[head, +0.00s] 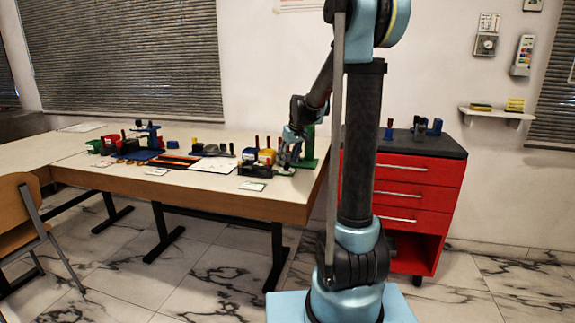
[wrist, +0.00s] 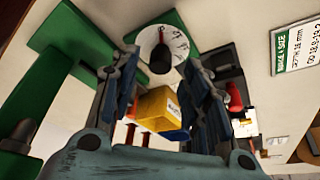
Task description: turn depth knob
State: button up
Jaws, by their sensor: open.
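In the wrist view a white round dial (wrist: 177,43) with black marks and a red pointer sits on a green plate (wrist: 92,36). A dark round knob (wrist: 160,60) is at the dial's centre. My gripper (wrist: 160,64) is open, with one finger on each side of the knob in the picture. I cannot tell how far the fingertips are from it, and I see no contact. In the head view my gripper (head: 290,152) is at the table's right end, beside a green stand (head: 308,143). The dial and knob cannot be made out there.
A yellow block (wrist: 158,108) shows between my fingers, lower in the wrist view. A green post and base (wrist: 20,138) stand at left. A label card (wrist: 294,48) is at upper right. The table (head: 215,190) holds several other parts. A red drawer cabinet (head: 415,190) stands to the right.

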aim_at(287, 163)
jog(key=shift+x, duration=1.6)
grip_shut()
